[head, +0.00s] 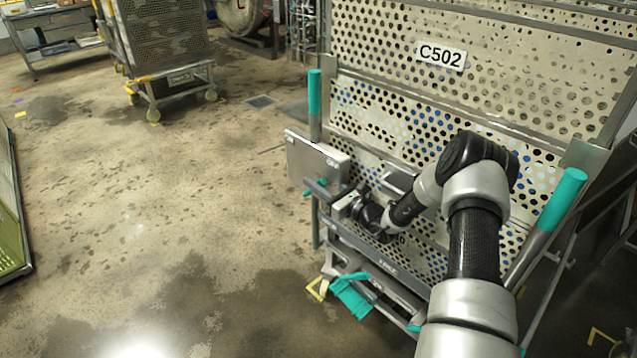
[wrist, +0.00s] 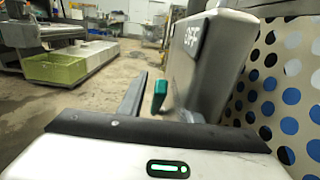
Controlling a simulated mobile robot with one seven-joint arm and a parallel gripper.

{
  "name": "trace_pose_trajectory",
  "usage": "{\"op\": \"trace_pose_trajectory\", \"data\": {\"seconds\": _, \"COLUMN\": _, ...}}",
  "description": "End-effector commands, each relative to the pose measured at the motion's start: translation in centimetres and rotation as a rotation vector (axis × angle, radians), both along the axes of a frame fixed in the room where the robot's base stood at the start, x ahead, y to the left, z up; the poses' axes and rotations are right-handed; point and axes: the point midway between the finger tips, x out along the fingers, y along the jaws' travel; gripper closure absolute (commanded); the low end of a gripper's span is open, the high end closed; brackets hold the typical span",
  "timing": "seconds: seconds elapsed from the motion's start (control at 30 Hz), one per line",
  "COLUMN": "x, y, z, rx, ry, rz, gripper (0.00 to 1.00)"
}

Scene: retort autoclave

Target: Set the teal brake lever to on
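A grey box (head: 318,160) with small labels is fixed to the left side of the cart marked C502. In the wrist view the box (wrist: 208,65) shows an OFF label on its face. A small teal tip (wrist: 160,93), likely of the brake lever, shows below the box's left edge, and a teal bit (head: 307,193) shows there in the head view. My gripper (head: 325,190) is just under the box, close to the teal tip. One grey finger (wrist: 133,97) shows left of the tip. Contact and the finger gap cannot be told.
The cart's perforated wall (head: 500,90) stands close on the right. Teal-topped posts (head: 314,95) rise at its sides. A teal pedal-like part (head: 350,296) is low at its base. Another cart (head: 165,50) stands at the back left.

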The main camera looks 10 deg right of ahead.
Motion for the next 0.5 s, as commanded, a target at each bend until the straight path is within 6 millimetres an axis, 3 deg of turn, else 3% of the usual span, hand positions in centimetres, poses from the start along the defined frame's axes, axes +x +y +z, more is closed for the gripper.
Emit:
{"op": "trace_pose_trajectory", "data": {"seconds": 0.17, "x": -0.01, "y": -0.02, "z": 0.00, "rx": 0.000, "ry": 0.000, "rz": 0.000, "gripper": 0.69}}
{"op": "trace_pose_trajectory", "data": {"seconds": 0.33, "x": -0.03, "y": -0.03, "z": -0.01, "rx": 0.000, "ry": 0.000, "rz": 0.000, "gripper": 0.97}}
{"op": "trace_pose_trajectory", "data": {"seconds": 0.5, "x": -0.04, "y": -0.04, "z": -0.02, "rx": -0.001, "ry": 0.001, "rz": 0.000, "gripper": 1.00}}
